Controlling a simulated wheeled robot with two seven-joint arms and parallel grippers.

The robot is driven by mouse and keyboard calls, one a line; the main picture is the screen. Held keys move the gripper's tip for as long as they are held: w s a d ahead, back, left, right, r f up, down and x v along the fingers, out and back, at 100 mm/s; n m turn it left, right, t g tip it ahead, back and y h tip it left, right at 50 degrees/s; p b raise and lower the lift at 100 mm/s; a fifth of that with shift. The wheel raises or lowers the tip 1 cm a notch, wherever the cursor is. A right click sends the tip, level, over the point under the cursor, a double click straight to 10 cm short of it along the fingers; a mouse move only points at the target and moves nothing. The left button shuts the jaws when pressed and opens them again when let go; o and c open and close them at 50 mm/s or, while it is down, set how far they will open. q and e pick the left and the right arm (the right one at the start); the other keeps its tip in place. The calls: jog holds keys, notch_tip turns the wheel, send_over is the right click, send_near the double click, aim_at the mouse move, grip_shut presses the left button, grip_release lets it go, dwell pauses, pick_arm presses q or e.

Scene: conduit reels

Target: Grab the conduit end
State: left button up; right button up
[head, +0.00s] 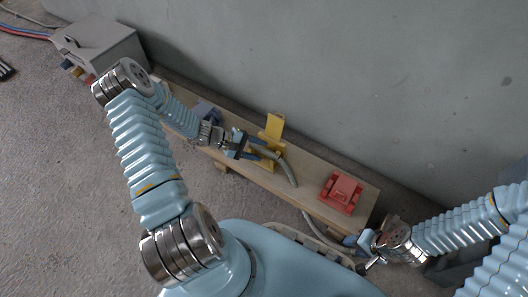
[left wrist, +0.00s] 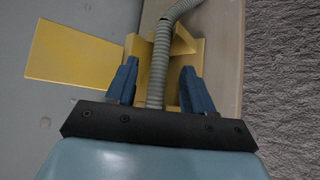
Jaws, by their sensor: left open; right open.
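The grey ribbed conduit (head: 291,174) rises at the yellow holder (head: 275,126) on the wooden plank and curves down to the right over the plank. In the left wrist view the conduit (left wrist: 161,50) runs between the two blue fingers of my left gripper (left wrist: 158,75), with the yellow holder (left wrist: 75,60) behind it. The fingers stand apart on either side, with gaps to the conduit. In the head view my left gripper (head: 262,147) is at the yellow holder. My right gripper (head: 359,252) is open near the plank's right end. The conduit's tip cannot be made out.
A red holder (head: 341,192) stands on the plank (head: 312,182) at right, and a blue holder (head: 207,112) at left. A grey box (head: 103,47) with cables stands at upper left. A concrete wall (head: 350,80) runs close behind the plank.

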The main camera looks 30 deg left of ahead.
pick_arm(q)
jog(key=shift+w+d+f, duration=0.15)
jog(key=shift+d, duration=0.15)
grip_shut()
